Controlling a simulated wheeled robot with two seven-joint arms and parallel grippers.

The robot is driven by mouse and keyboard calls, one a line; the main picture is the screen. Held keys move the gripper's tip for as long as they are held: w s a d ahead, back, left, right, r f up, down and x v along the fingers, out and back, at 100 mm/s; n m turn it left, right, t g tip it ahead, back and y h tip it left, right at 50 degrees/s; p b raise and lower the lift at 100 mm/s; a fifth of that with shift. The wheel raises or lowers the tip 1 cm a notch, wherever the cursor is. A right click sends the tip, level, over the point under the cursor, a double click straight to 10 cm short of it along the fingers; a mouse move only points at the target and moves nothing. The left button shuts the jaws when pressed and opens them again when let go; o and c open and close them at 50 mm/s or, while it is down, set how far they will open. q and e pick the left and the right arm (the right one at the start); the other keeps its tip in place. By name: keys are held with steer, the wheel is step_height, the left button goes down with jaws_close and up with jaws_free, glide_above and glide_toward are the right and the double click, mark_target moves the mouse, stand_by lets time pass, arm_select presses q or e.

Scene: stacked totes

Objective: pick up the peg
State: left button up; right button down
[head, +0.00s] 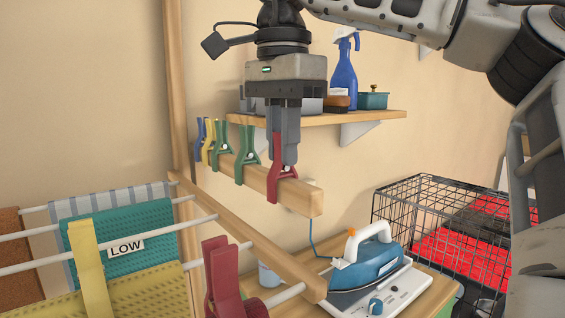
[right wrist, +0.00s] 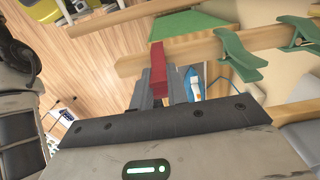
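A red peg (head: 281,186) is clipped over the near end of a wooden rail (head: 304,196). My right gripper (head: 284,160) points straight down over it, with its fingers around the peg's upper part. In the right wrist view the red peg (right wrist: 158,70) stands between the two fingers (right wrist: 164,88), which look close against its sides. The peg is still on the rail. Green pegs (head: 246,166), a yellow peg (head: 211,146) and a blue peg (head: 200,132) sit farther back along the rail. My left gripper is not in view.
A drying rack (head: 255,235) with cloths, a yellow peg (head: 88,262) and a dark red peg (head: 226,280) stands at left front. An iron (head: 368,262) is below right, beside a wire crate (head: 440,220). A shelf (head: 350,121) with a blue spray bottle (head: 344,75) is behind the gripper.

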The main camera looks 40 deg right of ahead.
mark_target(287, 178)
stand_by(0.3)
steer(key=shift+r, duration=0.45)
steer(key=shift+s+r+b, duration=0.2)
steer(key=shift+s+r, duration=0.05)
steer(key=shift+r, duration=0.4)
steer(key=shift+s+r+b, duration=0.15)
steer(key=shift+s+r, duration=0.05)
steer(key=shift+r, duration=0.4)
steer(key=s+a, duration=0.2)
steer(key=s, duration=1.5)
steer(key=shift+b, duration=0.3)
